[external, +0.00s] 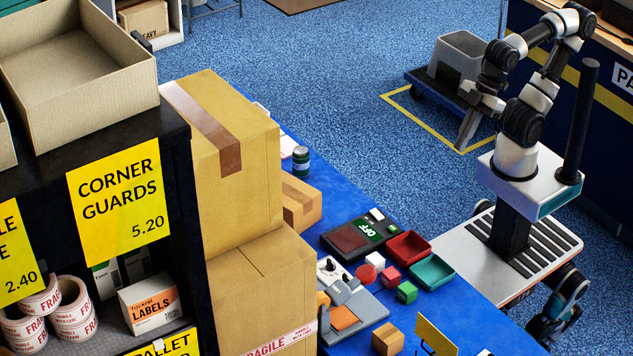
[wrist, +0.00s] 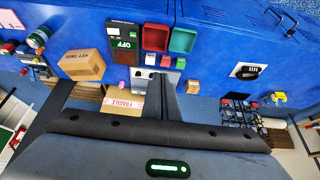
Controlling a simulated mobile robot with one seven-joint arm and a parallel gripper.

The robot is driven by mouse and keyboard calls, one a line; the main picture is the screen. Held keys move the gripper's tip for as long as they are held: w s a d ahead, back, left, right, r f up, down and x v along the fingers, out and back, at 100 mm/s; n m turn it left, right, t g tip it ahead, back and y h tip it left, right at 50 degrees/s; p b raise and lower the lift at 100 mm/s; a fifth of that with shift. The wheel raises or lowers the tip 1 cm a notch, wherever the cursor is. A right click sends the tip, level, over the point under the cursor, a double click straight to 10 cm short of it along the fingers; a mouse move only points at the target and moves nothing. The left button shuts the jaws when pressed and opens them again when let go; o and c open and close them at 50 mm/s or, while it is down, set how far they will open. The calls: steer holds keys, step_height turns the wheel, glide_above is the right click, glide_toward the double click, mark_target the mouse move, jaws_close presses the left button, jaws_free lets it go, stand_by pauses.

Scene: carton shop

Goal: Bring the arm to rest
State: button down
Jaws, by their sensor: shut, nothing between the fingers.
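My arm is folded above my base at the right of the external view. My gripper (external: 464,143) hangs below the wrist, pointing down, clear of the blue table (external: 455,325). Its fingers are together with nothing between them. In the wrist view the dark fingers of my gripper (wrist: 168,78) reach up the middle of the picture, in front of part of the table and its goods.
Big cartons (external: 228,165) stand at left. A grey bin (external: 458,58) sits on a dolly behind my gripper. Blue floor (external: 340,90) is open.

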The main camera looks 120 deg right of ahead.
step_height(320, 180, up, 18)
steer(key=p, duration=1.6)
steer(key=shift+f, duration=0.2)
step_height(320, 180, down, 28)
steer(key=b, duration=2.8)
steer(key=shift+f+b, duration=0.15)
steer(key=shift+b, duration=0.15)
steer(key=c, duration=2.5)
jaws_free()
